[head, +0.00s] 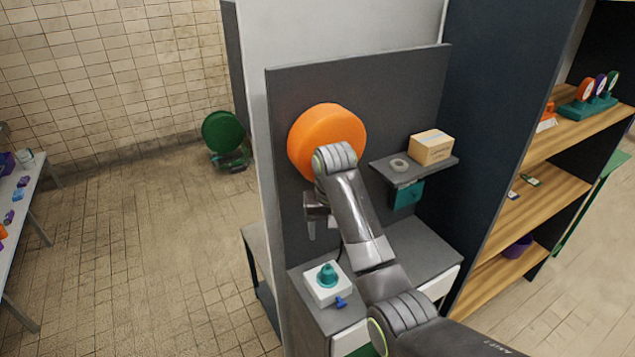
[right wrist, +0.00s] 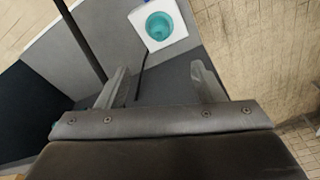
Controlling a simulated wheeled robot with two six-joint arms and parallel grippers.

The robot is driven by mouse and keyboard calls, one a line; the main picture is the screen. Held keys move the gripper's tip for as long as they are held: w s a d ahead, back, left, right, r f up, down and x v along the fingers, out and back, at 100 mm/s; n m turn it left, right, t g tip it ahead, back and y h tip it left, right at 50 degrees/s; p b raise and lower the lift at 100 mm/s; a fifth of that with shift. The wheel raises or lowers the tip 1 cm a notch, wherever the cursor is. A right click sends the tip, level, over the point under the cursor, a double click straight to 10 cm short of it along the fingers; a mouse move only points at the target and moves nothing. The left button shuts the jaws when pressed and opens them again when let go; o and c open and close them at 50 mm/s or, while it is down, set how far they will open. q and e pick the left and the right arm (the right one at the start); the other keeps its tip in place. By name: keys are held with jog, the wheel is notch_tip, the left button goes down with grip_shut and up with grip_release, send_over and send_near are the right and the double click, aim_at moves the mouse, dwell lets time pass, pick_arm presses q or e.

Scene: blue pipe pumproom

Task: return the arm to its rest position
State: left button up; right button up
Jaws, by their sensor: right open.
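My right arm reaches in from the lower right of the head view toward a grey panel. My right gripper (head: 322,226) hangs below the wrist, pointing down, in front of the panel and above the grey counter. In the right wrist view its two fingers (right wrist: 158,88) stand apart with nothing between them. A large orange disc (head: 322,135) on the panel is behind the wrist and partly covered by it. A white box with a teal knob (head: 327,288) sits on the counter below the gripper. The same box shows past the fingers in the right wrist view (right wrist: 150,30). My left gripper is not in view.
A small shelf (head: 440,167) right of the wrist holds a cardboard box (head: 431,147) and a round ring (head: 399,165). A wooden shelf unit (head: 552,200) stands at the right. A green wheel (head: 223,132) is by the back wall. A table (head: 25,200) is at the left; floor between is clear.

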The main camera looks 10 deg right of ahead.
jog(key=s+d+f+m+t, duration=0.1)
jog(key=s+d+f, duration=1.2)
jog(key=s+f, duration=0.25)
jog(key=s+d+r+t+h, duration=0.1)
jog(key=s+d, duration=0.3)
jog(key=s, duration=0.8)
jog(key=s+d+r+h, duration=0.1)
jog(key=s+d, duration=0.3)
jog(key=s, duration=0.8)
notch_tip(320, 180, down, 34)
jog(key=d+g+b, duration=0.1)
jog(key=d+b, duration=0.1)
jog(key=b, duration=0.6)
jog(key=s+f+b, duration=0.3)
jog(key=s+f, duration=0.4)
jog(key=f, duration=0.3)
jog(key=s+a+f+g+y+b, duration=0.1)
jog(key=s+f+b, duration=0.2)
jog(key=s+f, duration=0.4)
notch_tip(320, 180, down, 4)
jog(key=shift+s+a+r, duration=0.15)
jog(key=shift+s+a, duration=0.15)
jog(key=shift+s, duration=0.1)
